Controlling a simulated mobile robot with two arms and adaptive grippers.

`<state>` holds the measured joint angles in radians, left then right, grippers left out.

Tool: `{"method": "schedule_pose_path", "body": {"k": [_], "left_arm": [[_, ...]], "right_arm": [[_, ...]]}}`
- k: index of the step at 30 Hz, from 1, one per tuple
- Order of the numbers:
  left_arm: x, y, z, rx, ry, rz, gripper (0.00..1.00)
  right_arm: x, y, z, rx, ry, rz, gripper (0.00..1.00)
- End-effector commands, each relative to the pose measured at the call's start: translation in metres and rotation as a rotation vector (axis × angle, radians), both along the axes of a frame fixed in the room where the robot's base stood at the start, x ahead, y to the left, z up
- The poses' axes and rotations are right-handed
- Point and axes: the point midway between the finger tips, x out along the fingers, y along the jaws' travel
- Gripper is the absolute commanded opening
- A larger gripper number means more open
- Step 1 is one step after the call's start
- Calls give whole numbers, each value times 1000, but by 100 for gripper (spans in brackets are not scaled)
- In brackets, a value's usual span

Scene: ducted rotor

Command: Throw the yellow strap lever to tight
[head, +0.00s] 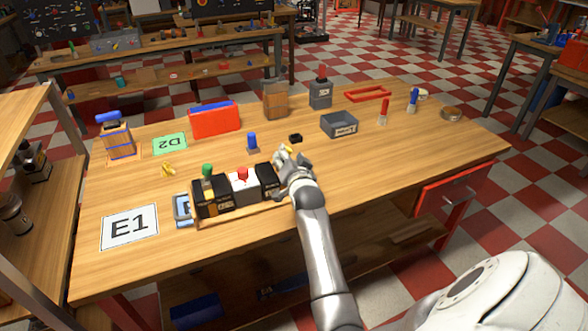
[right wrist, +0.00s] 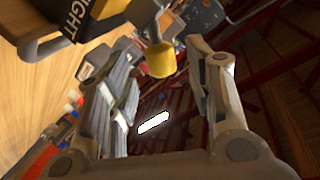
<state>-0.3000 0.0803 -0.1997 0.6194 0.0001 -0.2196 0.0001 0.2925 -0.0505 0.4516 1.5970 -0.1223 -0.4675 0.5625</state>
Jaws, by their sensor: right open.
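The yellow strap lever shows in the right wrist view as a round yellow knob (right wrist: 160,60) on a grey stem. Next to it is a black block (right wrist: 98,22) with a label of which "IGHT" can be read. In the head view only a bit of the yellow knob (head: 288,149) shows by my right gripper (head: 284,157), at the right end of a row of blocks. My right gripper (right wrist: 165,85) is open, with the knob in line with the gap between its fingers, beyond or near the fingertips. Contact cannot be told. My left gripper is not in view.
Left of the gripper stand a black block (head: 268,181), a white block with a red lever (head: 243,188) and a black block with a green knob (head: 212,198). A small black piece (head: 295,138), a blue-topped peg (head: 252,142) and a grey bin (head: 339,125) stand behind.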

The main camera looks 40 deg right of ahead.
Motion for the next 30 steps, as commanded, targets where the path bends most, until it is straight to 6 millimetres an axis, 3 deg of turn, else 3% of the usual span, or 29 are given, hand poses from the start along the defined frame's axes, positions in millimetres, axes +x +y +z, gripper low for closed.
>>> {"method": "schedule_pose_path", "body": {"k": [12,18,30], "left_arm": [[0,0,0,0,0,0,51],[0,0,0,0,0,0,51],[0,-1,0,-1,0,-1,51]], "right_arm": [[-58,28,12,3,1,0,47],[-68,32,15,1,2,0,47],[-69,33,15,1,1,0,47]]}}
